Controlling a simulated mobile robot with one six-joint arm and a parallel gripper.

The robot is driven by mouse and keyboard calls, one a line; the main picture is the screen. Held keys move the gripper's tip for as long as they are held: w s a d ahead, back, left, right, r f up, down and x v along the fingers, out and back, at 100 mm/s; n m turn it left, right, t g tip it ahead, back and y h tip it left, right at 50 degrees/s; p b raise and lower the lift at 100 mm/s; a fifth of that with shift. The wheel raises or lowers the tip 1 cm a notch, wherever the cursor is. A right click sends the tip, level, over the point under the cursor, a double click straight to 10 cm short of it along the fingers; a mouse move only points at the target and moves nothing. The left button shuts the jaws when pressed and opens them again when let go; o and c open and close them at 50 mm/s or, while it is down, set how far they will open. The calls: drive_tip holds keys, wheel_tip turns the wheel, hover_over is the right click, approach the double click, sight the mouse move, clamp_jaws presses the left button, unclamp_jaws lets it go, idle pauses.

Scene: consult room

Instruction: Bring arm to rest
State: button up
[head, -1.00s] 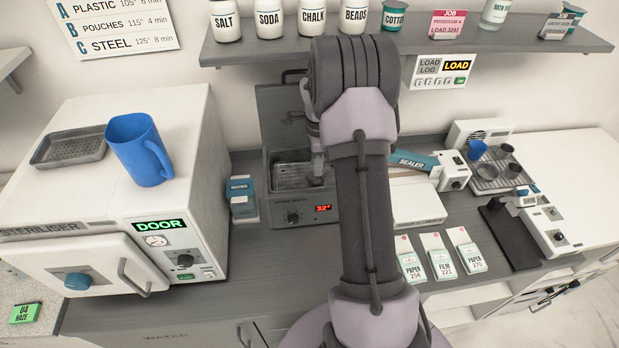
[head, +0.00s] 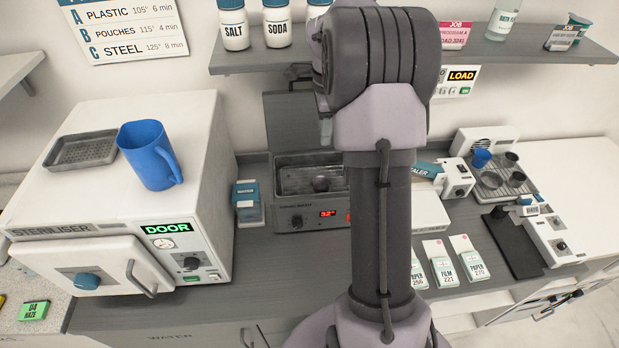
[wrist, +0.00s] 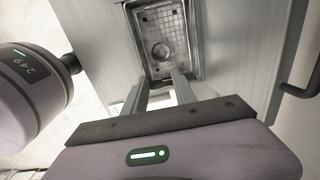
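My gripper (wrist: 162,78) shows in the wrist view with its two fingers apart and nothing seen between them. It is above the open metal bath (wrist: 194,35), apart from it. A small round grey item (wrist: 161,51) lies in the bath basin. In the head view my arm (head: 382,225) stands upright in the middle and hides most of my gripper. The bath (head: 300,220) is left of the arm, lid raised, with the round item (head: 321,184) inside.
A steriliser (head: 120,225) with a blue jug (head: 150,155) and grey tray (head: 82,150) on top stands left. A shelf (head: 245,62) with jars runs behind the arm. A sealer (head: 457,178), paper and film boxes (head: 443,266) and a rack of cups (head: 500,180) are right.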

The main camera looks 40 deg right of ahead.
drive_tip(key=s+a+f+n+t+b, duration=0.1)
drive_tip(key=s+a+n+b, duration=0.3)
drive_tip(key=a, duration=0.3)
drive_tip(key=s+a+n+t+b, duration=0.1)
drive_tip(key=a+n+b, duration=0.2)
drive_tip(key=a+b, duration=0.35)
drive_tip(key=s+a+f+n+t+b, duration=0.1)
drive_tip(key=s+a+n+b, duration=0.25)
drive_tip(key=a, duration=0.45)
drive_tip(key=s+a+f+n+t+y+b, duration=0.2)
drive_tip(key=s+a+f+n+b, duration=0.5)
drive_tip(key=s+a+f+n, duration=0.2)
drive_tip(key=s+a, duration=0.2)
drive_tip(key=s, duration=0.2)
drive_tip(key=shift+s+a+f+n+b, duration=0.2)
drive_tip(key=shift+a+f+n+b, duration=0.05)
drive_tip(key=shift+a+n+b, duration=0.1)
